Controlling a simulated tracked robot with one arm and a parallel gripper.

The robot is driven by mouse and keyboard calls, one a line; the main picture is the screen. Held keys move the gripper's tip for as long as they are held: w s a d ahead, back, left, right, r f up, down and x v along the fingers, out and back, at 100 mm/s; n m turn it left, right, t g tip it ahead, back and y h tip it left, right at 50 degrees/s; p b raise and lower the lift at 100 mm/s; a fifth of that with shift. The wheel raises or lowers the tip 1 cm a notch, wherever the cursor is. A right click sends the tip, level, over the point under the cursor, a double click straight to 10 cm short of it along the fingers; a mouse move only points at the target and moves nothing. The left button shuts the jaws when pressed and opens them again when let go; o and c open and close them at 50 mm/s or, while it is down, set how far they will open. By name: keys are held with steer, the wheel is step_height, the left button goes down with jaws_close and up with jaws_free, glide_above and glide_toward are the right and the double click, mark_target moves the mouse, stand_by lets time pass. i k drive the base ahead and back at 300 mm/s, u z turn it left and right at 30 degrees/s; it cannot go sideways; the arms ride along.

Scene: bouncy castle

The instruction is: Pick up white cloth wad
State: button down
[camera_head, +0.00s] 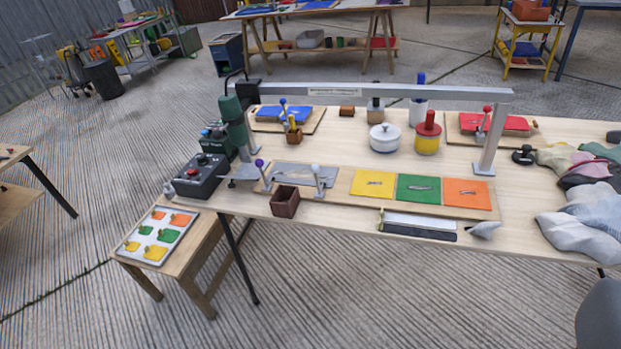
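A larger heap of pale grey-white cloth (585,222) lies at the bench's right end, beside pink, dark and green cloths. I cannot tell for sure which of these is the white cloth wad. My gripper's fingers do not show in this view.
A grey metal arch (385,92) spans the bench. A white lidded pot (384,137), a red-yellow container (427,138) and coloured plates stand under and around it. A low stool with a tray (157,236) stands at left. A grey rounded shape (600,320) fills the lower right corner.

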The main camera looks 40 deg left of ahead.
mark_target(485, 230)
steer(key=k, duration=0.5)
steer(key=u, duration=0.15)
steer(key=i, duration=1.8)
steer(key=z, duration=0.8)
